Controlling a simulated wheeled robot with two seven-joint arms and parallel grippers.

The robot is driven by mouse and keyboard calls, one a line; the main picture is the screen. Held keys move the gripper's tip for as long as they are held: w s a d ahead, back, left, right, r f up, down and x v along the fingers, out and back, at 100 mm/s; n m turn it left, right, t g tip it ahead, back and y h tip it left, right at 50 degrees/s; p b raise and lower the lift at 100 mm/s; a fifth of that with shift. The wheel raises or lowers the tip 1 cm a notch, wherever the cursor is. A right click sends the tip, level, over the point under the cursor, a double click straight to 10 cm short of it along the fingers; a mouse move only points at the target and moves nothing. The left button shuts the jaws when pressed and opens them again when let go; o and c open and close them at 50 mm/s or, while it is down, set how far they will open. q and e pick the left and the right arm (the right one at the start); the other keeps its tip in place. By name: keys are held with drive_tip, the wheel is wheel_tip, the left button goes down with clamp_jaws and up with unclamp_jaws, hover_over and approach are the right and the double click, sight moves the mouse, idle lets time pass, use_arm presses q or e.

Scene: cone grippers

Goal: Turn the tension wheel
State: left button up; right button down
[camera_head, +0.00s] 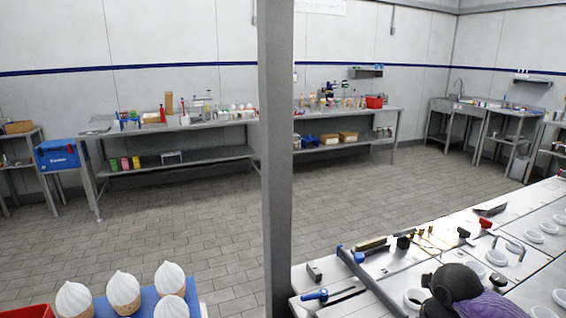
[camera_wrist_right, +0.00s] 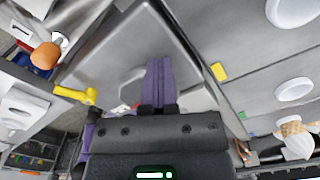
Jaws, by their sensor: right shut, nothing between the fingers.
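My right gripper (camera_wrist_right: 159,66) is shut and empty in the right wrist view, its two purple fingers side by side over a grey metal surface. In the head view, my dark and purple right arm comes in at the lower right, over the right end of the white work surface; its fingertips do not show there. I cannot make out the tension wheel for certain in either view. An orange rounded knob (camera_wrist_right: 45,55) and a yellow handle (camera_wrist_right: 76,95) lie left of the fingers, apart from them. My left gripper is not in view.
A grey post (camera_head: 277,160) stands upright mid-view. The white work surface (camera_head: 330,272) at right holds tools and round openings. Cones with white tops (camera_head: 124,290) stand on a blue holder at lower left. Equipped benches line the back wall; the tiled floor (camera_head: 200,215) between is clear.

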drive_tip(key=shift+a, duration=0.2)
drive_tip(key=shift+w+a+p, duration=0.3)
drive_tip(key=shift+a, duration=0.4)
drive_tip(key=shift+a+p, duration=0.45)
drive_tip(key=shift+a, duration=0.4)
drive_tip(key=shift+s+a+f, duration=0.1)
drive_tip(key=shift+a, duration=0.1)
